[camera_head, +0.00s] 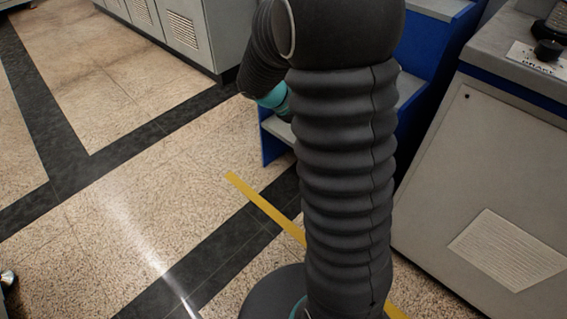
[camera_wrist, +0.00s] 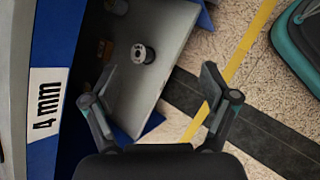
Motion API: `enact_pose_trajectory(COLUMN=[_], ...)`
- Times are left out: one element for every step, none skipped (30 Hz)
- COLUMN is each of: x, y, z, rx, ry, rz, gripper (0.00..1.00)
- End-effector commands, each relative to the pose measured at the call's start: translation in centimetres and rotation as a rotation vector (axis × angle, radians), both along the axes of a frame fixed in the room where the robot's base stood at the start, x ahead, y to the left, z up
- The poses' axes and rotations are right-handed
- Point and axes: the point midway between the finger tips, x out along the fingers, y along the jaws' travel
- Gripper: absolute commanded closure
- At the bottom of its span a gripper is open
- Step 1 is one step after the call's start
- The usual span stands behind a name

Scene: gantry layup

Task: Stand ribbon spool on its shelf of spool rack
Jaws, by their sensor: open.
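In the wrist view my gripper (camera_wrist: 160,80) is open, its two fingers spread with nothing between them. Beyond the fingertips, a small round white-and-dark object (camera_wrist: 142,54), which looks like a spool, stands on a grey shelf (camera_wrist: 170,32). I cannot tell whether the round object is the ribbon spool. In the head view the blue rack (camera_head: 425,45) is partly behind my arm, and my gripper is hidden.
Small brown and pale items (camera_wrist: 105,50) sit deeper in the rack, in shadow. A grey machine (camera_head: 480,170) stands close on the right and grey cabinets (camera_head: 170,25) at the back left. A yellow floor line (camera_head: 262,205) runs by the rack. The floor to the left is open.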

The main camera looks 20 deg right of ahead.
Motion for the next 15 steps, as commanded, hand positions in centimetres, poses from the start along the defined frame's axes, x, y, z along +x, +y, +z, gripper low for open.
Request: enact_pose_trajectory(x=[-1.1, -1.7, -2.6, -3.2, -3.8, -4.6, -5.3, -5.9, -6.8, -7.4, -8.0, -8.8, -9.4, -10.0, -10.8], y=[0.9, 1.4, 2.1, 2.6, 3.2, 3.9, 4.4, 5.0, 5.7, 6.3, 6.8, 7.6, 8.2, 8.7, 9.5], z=[1.4, 2.0, 2.7, 3.3, 3.8, 4.5, 4.9, 5.4, 6.0, 6.4, 6.8, 7.3, 7.7, 8.0, 8.4], rx=[0.032, 0.053, 0.082, 0.104, 0.127, 0.157, 0.18, 0.203, 0.236, 0.26, 0.286, 0.319, 0.344, 0.37, 0.405], ry=[-0.052, -0.08, -0.117, -0.145, -0.172, -0.209, -0.236, -0.263, -0.299, -0.327, -0.353, -0.388, -0.413, -0.439, -0.473], rz=[-0.03, -0.051, -0.076, -0.095, -0.114, -0.139, -0.159, -0.177, -0.2, -0.218, -0.236, -0.258, -0.275, -0.293, -0.315], gripper=[0.15, 0.15, 0.15, 0.15, 0.15, 0.15, 0.15, 0.15, 0.15, 0.15, 0.15, 0.15, 0.15, 0.15, 0.15])
